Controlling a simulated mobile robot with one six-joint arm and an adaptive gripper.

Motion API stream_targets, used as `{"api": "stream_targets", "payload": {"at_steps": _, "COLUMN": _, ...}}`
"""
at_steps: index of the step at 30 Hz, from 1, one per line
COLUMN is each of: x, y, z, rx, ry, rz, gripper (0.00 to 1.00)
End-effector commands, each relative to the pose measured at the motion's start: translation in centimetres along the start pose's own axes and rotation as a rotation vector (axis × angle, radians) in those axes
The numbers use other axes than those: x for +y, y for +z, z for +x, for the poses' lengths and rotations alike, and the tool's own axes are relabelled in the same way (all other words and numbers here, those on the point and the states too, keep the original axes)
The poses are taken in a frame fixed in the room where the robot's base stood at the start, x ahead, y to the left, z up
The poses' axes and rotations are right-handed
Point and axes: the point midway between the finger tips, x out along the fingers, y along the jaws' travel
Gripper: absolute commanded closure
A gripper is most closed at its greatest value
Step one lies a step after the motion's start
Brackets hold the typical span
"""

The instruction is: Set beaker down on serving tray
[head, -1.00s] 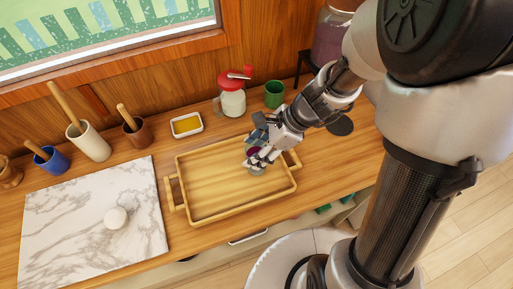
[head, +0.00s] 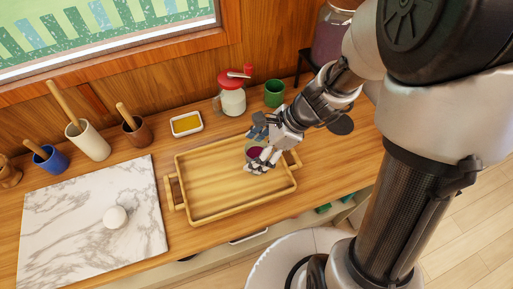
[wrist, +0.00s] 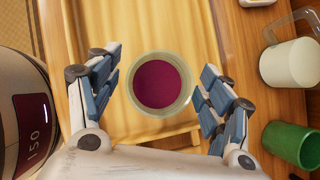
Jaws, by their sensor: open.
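The beaker (wrist: 161,84) is a clear round vessel with dark red-purple contents. It stands upright on the right part of the wooden serving tray (head: 213,215), and it also shows in the head view (head: 254,153), partly hidden by a finger. My gripper (head: 259,148) is open around the beaker. In the wrist view my gripper's blue-padded fingers (wrist: 155,92) stand on either side of it, with a gap on both sides.
A green cup (head: 274,93) and a red-lidded jug (head: 232,98) stand behind the tray. A small dish of yellow stuff (head: 186,123) is at back left. A marble board (head: 60,225) with a white ball (head: 116,217) lies left. The tray's middle and left are clear.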

Motion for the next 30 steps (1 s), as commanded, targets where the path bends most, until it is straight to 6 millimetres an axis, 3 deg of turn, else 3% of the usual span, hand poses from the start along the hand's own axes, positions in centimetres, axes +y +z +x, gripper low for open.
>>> {"api": "stream_targets", "payload": {"at_steps": 5, "x": -0.2, "y": 0.0, "z": -1.5, "rx": -0.002, "ry": -0.006, "rz": -0.001, "gripper": 0.27}}
{"api": "stream_targets", "payload": {"at_steps": 18, "x": -0.1, "y": 0.0, "z": -10.2, "rx": 0.001, "ry": -0.006, "rz": 0.000, "gripper": 0.27}}
{"api": "stream_targets", "payload": {"at_steps": 24, "x": 0.0, "y": 0.0, "z": -11.9, "rx": 0.000, "ry": -0.002, "rz": 0.000, "gripper": 0.27}}
{"api": "stream_targets", "payload": {"at_steps": 30, "x": 0.0, "y": 0.0, "z": -12.0, "rx": 0.000, "ry": 0.000, "rz": 0.000, "gripper": 0.27}}
